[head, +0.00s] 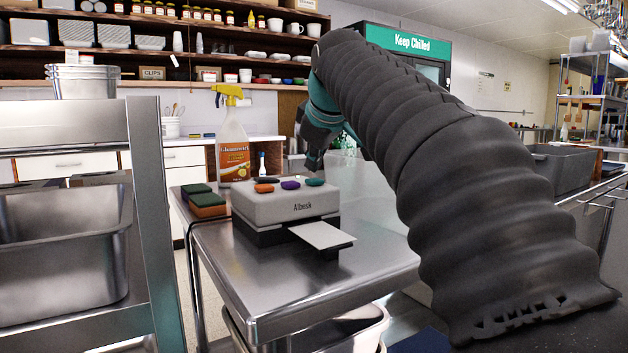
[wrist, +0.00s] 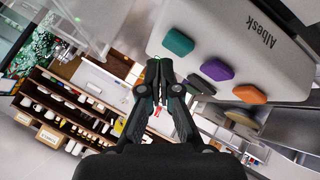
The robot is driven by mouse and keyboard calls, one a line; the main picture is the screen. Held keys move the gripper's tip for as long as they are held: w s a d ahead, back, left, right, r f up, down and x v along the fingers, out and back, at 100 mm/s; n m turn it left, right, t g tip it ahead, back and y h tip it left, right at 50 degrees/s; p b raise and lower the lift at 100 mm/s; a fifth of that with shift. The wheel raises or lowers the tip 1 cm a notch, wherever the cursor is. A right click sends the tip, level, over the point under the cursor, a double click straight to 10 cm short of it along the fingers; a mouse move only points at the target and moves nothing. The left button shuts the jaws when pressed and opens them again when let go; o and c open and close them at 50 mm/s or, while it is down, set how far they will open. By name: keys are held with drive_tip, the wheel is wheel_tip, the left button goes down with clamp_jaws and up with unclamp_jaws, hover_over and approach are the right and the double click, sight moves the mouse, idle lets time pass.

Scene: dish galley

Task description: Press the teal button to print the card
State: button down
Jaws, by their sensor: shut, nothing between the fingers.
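A grey printer marked Albesk (head: 275,208) stands on a steel cart. Its top carries several coloured buttons, with the teal button (head: 314,182) at the right end of the front row. A white card (head: 322,235) lies in the slot at the printer's front. My gripper (head: 314,168) is shut and empty, pointing down close above and behind the teal button. In the wrist view the teal button (wrist: 179,42) is clear of the shut fingertips (wrist: 157,68), to their upper right. Purple (wrist: 217,70) and orange (wrist: 250,94) buttons lie further right. I cannot tell the exact gap.
A spray bottle (head: 234,150) and stacked sponges (head: 205,203) stand left of and behind the printer. The steel cart top (head: 370,258) is bare at the front and right. A steel sink unit (head: 150,220) is at the left.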

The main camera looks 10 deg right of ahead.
sight(314, 180)
drive_tip(key=shift+f, duration=0.2)
idle(0.6)
drive_tip(key=shift+f, duration=0.25)
drive_tip(key=shift+f+b, duration=0.5)
drive_tip(key=shift+b, duration=0.05)
idle(0.7)
drive_tip(key=shift+r, duration=0.1)
drive_tip(key=shift+r+p, duration=0.85)
drive_tip(key=shift+p, duration=0.15)
wheel_tip(314, 180, up, 5)
drive_tip(key=p, duration=0.5)
idle(0.6)
